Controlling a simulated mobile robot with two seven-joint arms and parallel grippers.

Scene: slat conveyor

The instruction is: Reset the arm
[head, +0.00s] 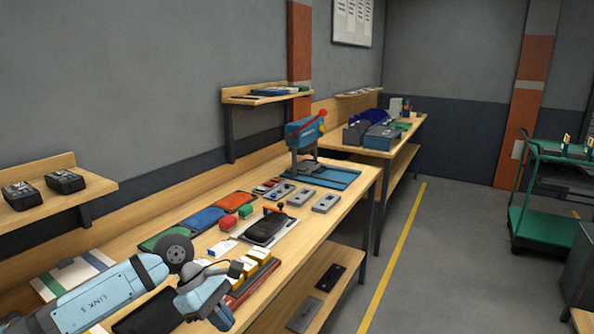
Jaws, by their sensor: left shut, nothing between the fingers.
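My left arm comes in from the lower left, light blue and grey, over the near end of the wooden workbench (350,190). My left gripper (234,270) is at the end of this arm, small and partly hidden by its own wrist. Its dark fingers look shut, with nothing seen in them. It is in front of a row of yellow and white blocks (258,262); I cannot tell whether it touches them. My right gripper is not in view.
A dark device with an orange handle (268,228), coloured mats (203,220) and small grey plates (325,203) lie on the bench. A blue press with a red lever (305,130) stands farther back. Wall shelves (95,190) run along the left. A green cart (540,225) stands right, beyond clear floor.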

